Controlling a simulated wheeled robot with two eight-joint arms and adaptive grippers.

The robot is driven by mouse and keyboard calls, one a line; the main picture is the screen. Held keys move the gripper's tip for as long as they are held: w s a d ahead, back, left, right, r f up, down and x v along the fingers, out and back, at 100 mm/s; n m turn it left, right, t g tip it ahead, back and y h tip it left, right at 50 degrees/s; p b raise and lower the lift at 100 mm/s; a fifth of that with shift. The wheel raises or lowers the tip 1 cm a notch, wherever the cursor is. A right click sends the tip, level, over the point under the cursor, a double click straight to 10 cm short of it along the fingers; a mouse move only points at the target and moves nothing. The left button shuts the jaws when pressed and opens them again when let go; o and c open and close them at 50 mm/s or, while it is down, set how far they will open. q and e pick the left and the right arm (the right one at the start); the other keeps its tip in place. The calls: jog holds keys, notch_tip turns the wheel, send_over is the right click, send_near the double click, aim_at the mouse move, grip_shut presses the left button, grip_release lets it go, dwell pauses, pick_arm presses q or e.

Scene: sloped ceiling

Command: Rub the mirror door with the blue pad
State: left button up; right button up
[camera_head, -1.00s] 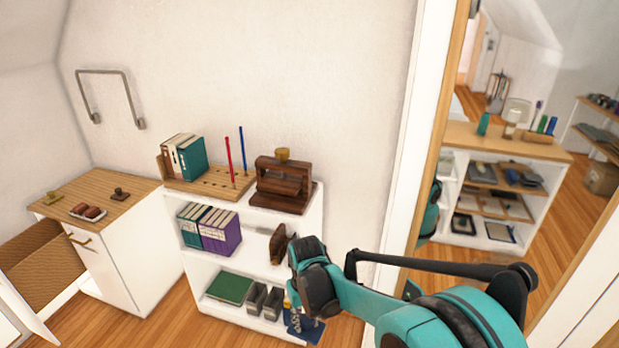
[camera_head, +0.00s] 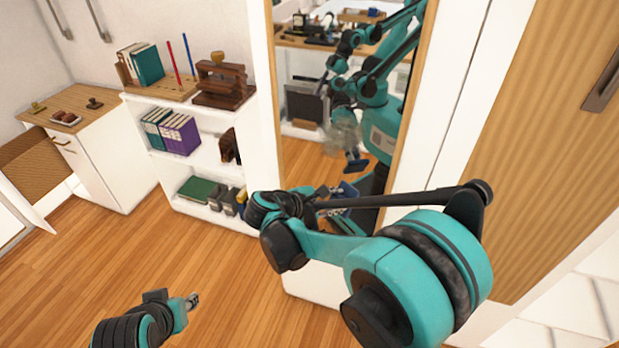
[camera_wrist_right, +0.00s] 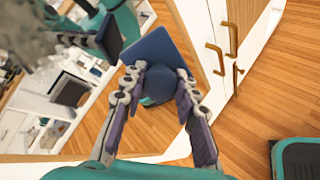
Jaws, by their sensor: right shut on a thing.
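The mirror door (camera_head: 302,155) stands upright in the middle of the head view, in a light wood frame, and reflects my arms and the room. My right gripper (camera_wrist_right: 158,78) is shut on the blue pad (camera_wrist_right: 165,48), holding it by its rounded grip. In the right wrist view, the mirror glass (camera_wrist_right: 108,112) fills the left side. The pad's reflection shows apart from the pad, so a gap seems to remain between pad and glass. In the head view, my right arm hides much of this gripper. My left gripper (camera_head: 192,300) is low at the left, away from the mirror; its jaws are too small to read.
A white shelf (camera_head: 195,218) with books stands left of the mirror, and a white cabinet (camera_head: 100,165) beyond it. A wooden door (camera_head: 540,130) with a dark handle is at the right. The wooden floor (camera_head: 215,265) at the left is open.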

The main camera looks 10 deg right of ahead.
jog(key=a+r+n+t, duration=0.1)
jog(key=r+t, duration=0.1)
jog(key=w+a+r+n+t, duration=0.1)
jog(key=n+t, duration=0.1)
jog(key=a+r+n+t, duration=0.1)
jog(key=a+r+t, duration=0.1)
jog(key=shift+w+r+n+t+b, duration=0.3)
jog(key=shift+w+b, duration=0.05)
jog(key=shift+b, duration=0.05)
jog(key=a+r+n+t+y, duration=0.1)
jog(key=a+r+n+t, duration=0.1)
jog(key=a+r+t, duration=0.15)
jog(key=shift+r+x, duration=0.15)
jog(key=shift+x, duration=1.45)
jog(key=shift+r+x, duration=0.1)
jog(key=shift+x, duration=1.5)
jog(key=shift+b+x, duration=0.35)
jog(key=shift+x, duration=0.8)
jog(key=shift+a, duration=0.1)
